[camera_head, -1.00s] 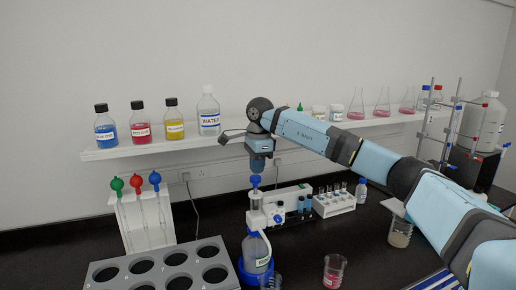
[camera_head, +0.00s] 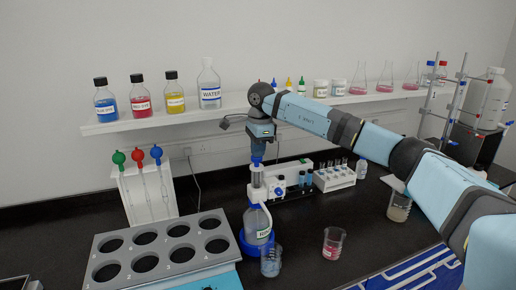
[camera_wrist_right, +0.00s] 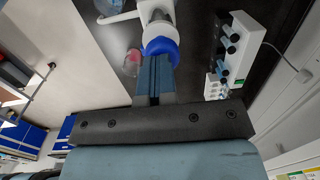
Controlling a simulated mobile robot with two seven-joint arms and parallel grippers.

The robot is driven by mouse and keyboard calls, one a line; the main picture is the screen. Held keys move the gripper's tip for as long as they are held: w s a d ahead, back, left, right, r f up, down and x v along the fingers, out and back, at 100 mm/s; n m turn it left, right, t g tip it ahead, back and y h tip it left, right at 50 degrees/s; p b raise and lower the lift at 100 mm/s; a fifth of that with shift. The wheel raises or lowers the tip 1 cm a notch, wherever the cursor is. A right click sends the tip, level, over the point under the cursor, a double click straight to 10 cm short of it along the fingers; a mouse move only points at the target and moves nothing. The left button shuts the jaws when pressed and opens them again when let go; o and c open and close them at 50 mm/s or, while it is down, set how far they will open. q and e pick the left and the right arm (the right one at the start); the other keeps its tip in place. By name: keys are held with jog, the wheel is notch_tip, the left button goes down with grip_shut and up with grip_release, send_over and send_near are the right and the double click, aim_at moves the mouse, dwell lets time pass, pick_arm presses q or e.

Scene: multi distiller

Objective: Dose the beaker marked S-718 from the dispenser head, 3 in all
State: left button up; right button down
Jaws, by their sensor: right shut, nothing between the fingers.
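The dispenser bottle (camera_head: 257,225) stands in a blue base, with a pump and a blue plunger cap (camera_head: 257,162) on top. My right gripper (camera_head: 259,153) points down, shut and empty, with its fingertips at the cap; they appear to touch it. In the right wrist view the blue cap (camera_wrist_right: 161,48) lies at the ends of the closed fingers (camera_wrist_right: 155,75). A small clear beaker (camera_head: 271,263) stands close in front of the dispenser. A beaker with pink liquid (camera_head: 334,244) stands to its right. I cannot read S-718 on either. My left gripper is out of view.
A grey rack with round holes (camera_head: 160,250) is left of the dispenser. Behind are a pipette stand (camera_head: 148,195), a white device (camera_head: 288,178) and a vial rack (camera_head: 334,179). Another beaker (camera_head: 399,208) stands at right, partly near my arm. The shelf holds bottles.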

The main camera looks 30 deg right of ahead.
jog(key=shift+f, duration=0.35)
